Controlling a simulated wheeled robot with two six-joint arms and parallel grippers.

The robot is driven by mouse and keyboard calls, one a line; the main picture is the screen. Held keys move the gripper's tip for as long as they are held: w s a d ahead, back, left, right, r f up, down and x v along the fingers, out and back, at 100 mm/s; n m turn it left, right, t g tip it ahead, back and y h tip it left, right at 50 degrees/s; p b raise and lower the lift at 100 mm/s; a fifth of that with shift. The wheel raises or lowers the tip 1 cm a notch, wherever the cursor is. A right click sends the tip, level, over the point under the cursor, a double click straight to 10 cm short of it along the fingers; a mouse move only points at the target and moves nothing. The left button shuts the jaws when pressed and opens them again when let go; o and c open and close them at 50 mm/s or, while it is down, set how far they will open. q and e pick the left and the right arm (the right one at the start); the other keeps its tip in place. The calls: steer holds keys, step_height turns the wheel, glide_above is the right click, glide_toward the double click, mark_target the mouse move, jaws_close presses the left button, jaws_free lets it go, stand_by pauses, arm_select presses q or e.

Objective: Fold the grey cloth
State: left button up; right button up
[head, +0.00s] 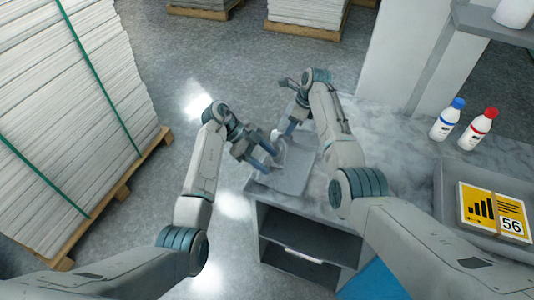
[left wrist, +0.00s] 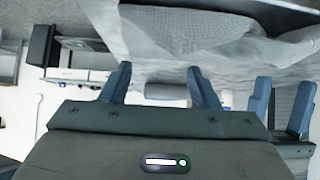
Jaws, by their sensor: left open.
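The grey cloth (head: 290,178) lies on the near left corner of the marbled worktop, with a raised, rumpled part at its far side. It also shows at the top of the left wrist view (left wrist: 185,32), where the picture is upside down. My left gripper (head: 264,158) is open at the left edge of the cloth, with nothing seen between its fingers. My right gripper (head: 292,127) is at the far side of the cloth. In the left wrist view its two blue fingers (left wrist: 281,102) stand apart, with no cloth seen between them.
Bottles with blue (head: 447,120) and red (head: 478,129) caps stand on the worktop (head: 400,135) at the right. A grey tray (head: 450,210) holds a yellow card marked 56. Open shelves (head: 300,252) are below. Strapped stacks (head: 65,110) on pallets stand at the left.

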arm_select(q)
steer(key=o, duration=0.6)
steer(key=shift+s+a, duration=0.25)
steer(key=shift+s, duration=0.65)
arm_select(e)
steer(key=o, duration=0.5)
steer(key=shift+w+d+r, duration=0.15)
steer(key=shift+w+d, duration=0.2)
steer(key=shift+w, duration=0.25)
steer(key=shift+o, duration=0.2)
arm_select(q)
steer(key=shift+r, duration=0.1)
step_height(320, 180, up, 6)
steer(key=p, duration=0.6)
steer(key=shift+r, duration=0.15)
arm_select(e)
step_height(320, 180, up, 6)
steer(key=shift+r, duration=0.2)
